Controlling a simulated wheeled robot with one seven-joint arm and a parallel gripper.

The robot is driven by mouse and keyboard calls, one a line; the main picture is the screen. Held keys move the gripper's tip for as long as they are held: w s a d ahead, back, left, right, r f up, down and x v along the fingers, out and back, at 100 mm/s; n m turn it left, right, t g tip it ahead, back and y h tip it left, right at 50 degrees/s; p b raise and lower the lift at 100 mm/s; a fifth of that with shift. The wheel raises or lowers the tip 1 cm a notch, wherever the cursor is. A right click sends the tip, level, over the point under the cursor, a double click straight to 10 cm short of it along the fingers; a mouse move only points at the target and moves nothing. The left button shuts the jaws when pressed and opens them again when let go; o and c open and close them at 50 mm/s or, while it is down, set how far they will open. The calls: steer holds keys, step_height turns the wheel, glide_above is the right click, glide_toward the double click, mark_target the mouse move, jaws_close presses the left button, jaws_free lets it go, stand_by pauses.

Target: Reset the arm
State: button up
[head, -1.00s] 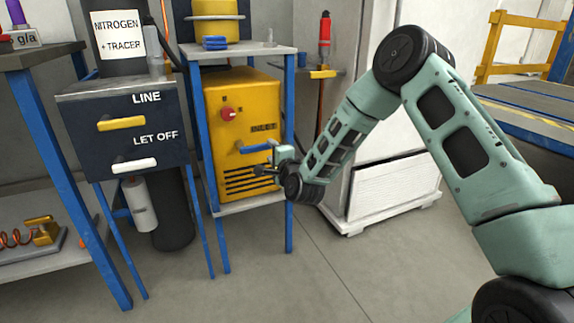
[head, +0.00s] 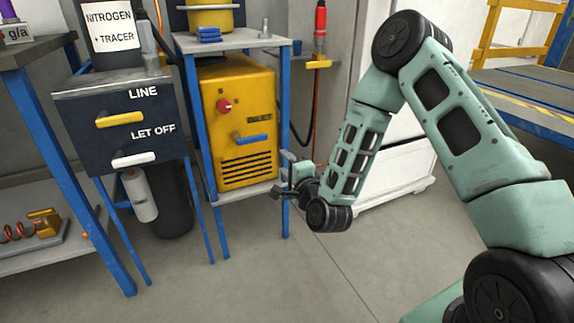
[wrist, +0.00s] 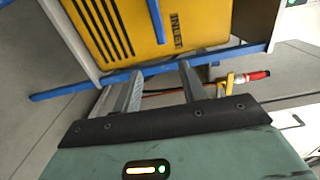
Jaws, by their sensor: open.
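My arm (head: 455,110) comes in from the right and bends down toward the blue-framed stand. My gripper (head: 284,178) is beside the stand's front right leg, apart from the yellow unit and its blue handle. In the wrist view my gripper (wrist: 155,88) shows two grey fingers spread apart with nothing between them. The yellow unit (head: 237,85) sits on the stand's lower shelf, with a red knob (head: 223,106) and a blue handle (head: 252,139) on its front. In the wrist view the yellow unit (wrist: 150,30) appears beyond the fingertips, turned on its head.
A dark cabinet (head: 90,140) with yellow and white handles stands left of the yellow unit. A workbench (head: 75,180) is at far left. A white cabinet (head: 400,165) stands behind my arm. The floor (head: 290,280) in front is clear.

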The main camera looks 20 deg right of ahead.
steer(key=s+a+r+n+g+y+p, duration=0.1)
steer(key=s+a+r+n+g+y, duration=0.2)
steer(key=a+n, duration=0.45)
steer(key=s+a+n+g+y, duration=0.2)
steer(key=s+a+n+g, duration=0.4)
steer(key=a, duration=0.3)
steer(key=s+d+r+n+g+h+p, duration=0.1)
steer(key=s+r+n+g, duration=0.25)
steer(key=s, duration=0.55)
steer(key=s+r+n+g+h, duration=0.2)
steer(key=s+n, duration=0.2)
steer(key=s, duration=0.4)
steer(key=s+d+r+n+g+h+p, duration=0.1)
steer(key=s+r+n+g, duration=0.2)
steer(key=s, duration=0.6)
step_height(320, 180, up, 37)
steer(key=s+n+p, duration=0.1)
steer(key=p, duration=3.6)
steer(key=shift+d+r+n+p, duration=0.2)
steer(key=shift+d+n+p, duration=0.05)
steer(key=shift+n+p, duration=0.15)
steer(key=shift+g, duration=0.25)
